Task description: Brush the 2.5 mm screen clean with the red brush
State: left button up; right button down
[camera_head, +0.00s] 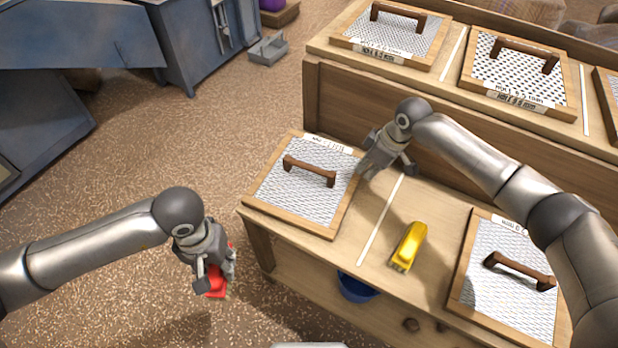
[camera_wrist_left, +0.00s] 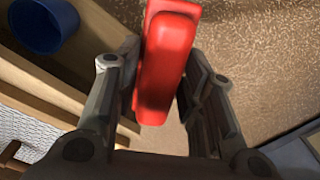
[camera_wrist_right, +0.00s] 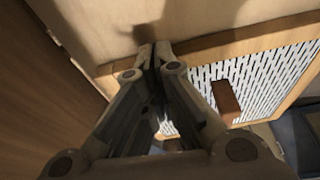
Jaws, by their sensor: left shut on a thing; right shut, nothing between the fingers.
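The red brush (camera_head: 217,282) is in my left gripper (camera_head: 216,272), which is shut on it. They hang over the floor, left of the bench. The brush also shows in the left wrist view (camera_wrist_left: 165,65), between the fingers. My right gripper (camera_head: 386,164) is shut and empty beside the right edge of the left screen (camera_head: 300,205) on the lower bench. That screen has a wooden frame, a mesh and a brown handle; its label is too small to read. A second screen (camera_head: 487,290) lies at the right end of the bench. I cannot tell which screen is the 2.5 mm one.
A yellow brush-like object (camera_head: 409,246) lies on the lower bench between the screens. Several more screens, such as one with coarse holes (camera_head: 518,78), lie on the raised shelf behind. A blue bucket (camera_head: 357,287) stands under the bench. Blue machinery (camera_head: 195,45) is at upper left.

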pick_arm(q)
jog(key=shift+f, duration=0.1)
dwell(0.3)
dwell(0.5)
jog(key=shift+w+d, duration=0.1)
jog(key=shift+d, duration=0.35)
jog(key=w+d+r+n, duration=0.2)
jog(key=w+d+n, duration=0.2)
jog(key=d+n, duration=0.2)
jog(key=w+d+r+n, duration=0.3)
jog(key=w+d+n, duration=0.1)
jog(key=d+n, duration=0.25)
jog(key=shift+m, duration=0.85)
jog(key=w, duration=0.5)
jog(key=w+d, duration=0.1)
jog(key=w, duration=0.2)
jog(key=shift+f, duration=0.2)
jog(key=w+a+r+m, duration=0.2)
jog(key=w+r, duration=0.2)
jog(key=w, duration=0.2)
send_over(284, 188)
jog(key=shift+f, duration=2.8)
